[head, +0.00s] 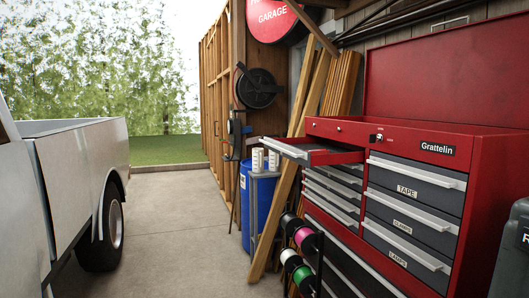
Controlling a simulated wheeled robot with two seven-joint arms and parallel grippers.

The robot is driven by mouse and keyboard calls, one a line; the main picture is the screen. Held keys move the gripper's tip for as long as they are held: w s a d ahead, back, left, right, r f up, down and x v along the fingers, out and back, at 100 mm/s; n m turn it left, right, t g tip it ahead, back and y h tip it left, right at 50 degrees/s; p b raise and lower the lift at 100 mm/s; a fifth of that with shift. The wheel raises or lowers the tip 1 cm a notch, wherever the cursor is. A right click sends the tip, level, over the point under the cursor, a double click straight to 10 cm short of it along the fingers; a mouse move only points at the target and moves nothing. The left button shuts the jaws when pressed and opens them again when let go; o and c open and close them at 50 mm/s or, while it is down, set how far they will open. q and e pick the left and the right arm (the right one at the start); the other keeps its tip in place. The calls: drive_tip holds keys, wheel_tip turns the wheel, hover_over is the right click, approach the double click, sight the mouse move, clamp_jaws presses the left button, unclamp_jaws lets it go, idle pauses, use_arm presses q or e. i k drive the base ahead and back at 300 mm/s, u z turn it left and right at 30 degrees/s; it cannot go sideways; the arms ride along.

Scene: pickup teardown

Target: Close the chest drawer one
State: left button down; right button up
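A red tool chest (328,131) labelled Grattelin stands on the right side of the head view with its lid raised. I cannot make out any contents. The slim drawers below it (331,195) look closed. The grey drawers marked TAPE (418,172), CLAMPS (408,212) and LAMPS (400,250) on the right also look closed. Neither of my grippers is in view, and no arm shows.
Spools on a rack (305,238) stand before the chest's lower left. A blue barrel (260,205) and a small stand with white cans (258,160) are behind the open drawer. Leaning planks (284,215) stand nearby. Concrete floor (180,225) is clear toward the white pickup (85,165).

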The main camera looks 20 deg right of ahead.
sight(294, 149)
drive_tip(key=i, duration=2.15)
drive_tip(key=z, duration=2.35)
drive_tip(key=i, duration=0.9)
drive_tip(key=u, duration=1.1)
